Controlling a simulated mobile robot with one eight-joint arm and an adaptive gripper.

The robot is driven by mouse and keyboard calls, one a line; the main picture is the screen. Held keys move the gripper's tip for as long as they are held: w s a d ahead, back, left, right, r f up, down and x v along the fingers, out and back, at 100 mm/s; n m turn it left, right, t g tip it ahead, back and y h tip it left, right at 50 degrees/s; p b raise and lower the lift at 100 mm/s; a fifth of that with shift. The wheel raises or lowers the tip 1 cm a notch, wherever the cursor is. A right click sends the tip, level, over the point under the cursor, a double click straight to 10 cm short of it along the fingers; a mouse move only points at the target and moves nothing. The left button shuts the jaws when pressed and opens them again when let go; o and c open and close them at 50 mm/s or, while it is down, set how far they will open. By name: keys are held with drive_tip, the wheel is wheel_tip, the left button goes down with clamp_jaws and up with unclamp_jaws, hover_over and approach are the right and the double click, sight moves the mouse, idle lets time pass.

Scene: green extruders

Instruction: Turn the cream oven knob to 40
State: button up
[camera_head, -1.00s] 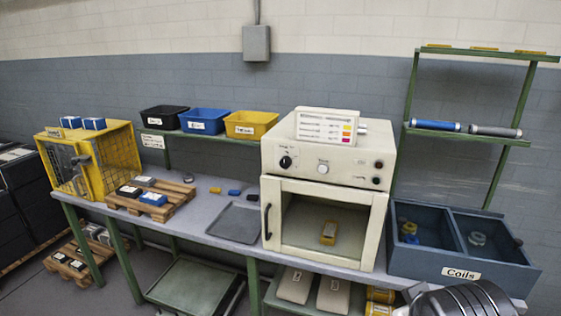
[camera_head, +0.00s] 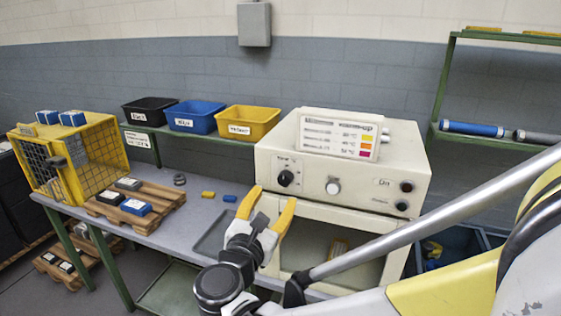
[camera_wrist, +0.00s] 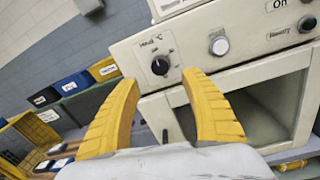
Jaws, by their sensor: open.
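The cream oven (camera_head: 345,170) stands on the workbench with its window door below a control panel. On the panel's left is a black dial knob (camera_head: 286,178) with printed marks around it; it also shows in the wrist view (camera_wrist: 160,66). To its right is a pale round knob (camera_head: 333,187), also in the wrist view (camera_wrist: 218,45). The dial numbers are too small to read. My gripper (camera_head: 270,192) has yellow fingers, is open and empty, and is in front of the oven's left side. In the wrist view the black knob lies beyond and between the fingertips (camera_wrist: 165,80), apart from them.
A settings card (camera_head: 338,133) stands on the oven top. Black, blue and yellow bins (camera_head: 250,122) sit on a shelf to the left. A yellow cage (camera_head: 70,155) and a wooden pallet (camera_head: 128,212) with boxes are farther left. My arm covers part of the oven door.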

sight(284, 181)
drive_tip(key=b+x, duration=0.1)
drive_tip(key=x, duration=0.6)
drive_tip(key=shift+w+d, duration=0.1)
drive_tip(key=shift+w, duration=0.3)
clamp_jaws()
